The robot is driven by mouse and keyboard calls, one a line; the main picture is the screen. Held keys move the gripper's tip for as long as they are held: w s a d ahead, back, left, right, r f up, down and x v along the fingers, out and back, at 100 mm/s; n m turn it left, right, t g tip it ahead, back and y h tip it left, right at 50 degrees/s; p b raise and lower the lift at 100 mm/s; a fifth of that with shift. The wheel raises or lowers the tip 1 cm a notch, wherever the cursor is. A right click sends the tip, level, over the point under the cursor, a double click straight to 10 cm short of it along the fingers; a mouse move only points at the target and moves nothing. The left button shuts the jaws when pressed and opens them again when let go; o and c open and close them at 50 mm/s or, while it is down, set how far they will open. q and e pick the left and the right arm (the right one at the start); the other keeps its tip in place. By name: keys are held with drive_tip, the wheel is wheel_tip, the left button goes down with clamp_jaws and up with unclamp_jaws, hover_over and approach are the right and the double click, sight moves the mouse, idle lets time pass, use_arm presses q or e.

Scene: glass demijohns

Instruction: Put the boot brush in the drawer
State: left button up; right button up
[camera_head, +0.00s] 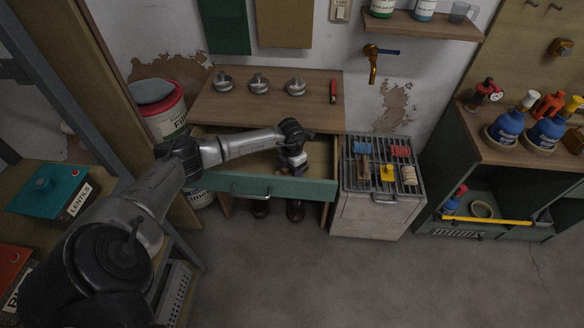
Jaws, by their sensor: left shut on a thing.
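The drawer (222,184) under the wooden worktop stands pulled out, with a green front and a metal handle. My left gripper (297,165) is over the right part of the open drawer, behind its front edge. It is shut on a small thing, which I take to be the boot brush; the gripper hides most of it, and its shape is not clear. I cannot tell whether it touches the drawer floor. My right gripper is not in view.
A slatted rack (348,182) right of the drawer holds several small items, including a yellow one (387,173). Metal lidded pots (258,84) and a red-handled tool (333,88) lie on the worktop (225,112). Boots (295,210) stand below the drawer.

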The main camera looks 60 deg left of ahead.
use_arm(q)
drive_tip(key=shift+f, duration=0.1)
drive_tip(key=shift+f, duration=0.1)
drive_tip(key=o, duration=1)
drive_tip(key=shift+c, duration=0.2)
drive_tip(key=shift+r, duration=0.35)
wheel_tip(320, 180, up, 10)
drive_tip(key=p, duration=0.3)
drive_tip(key=shift+r, duration=0.85)
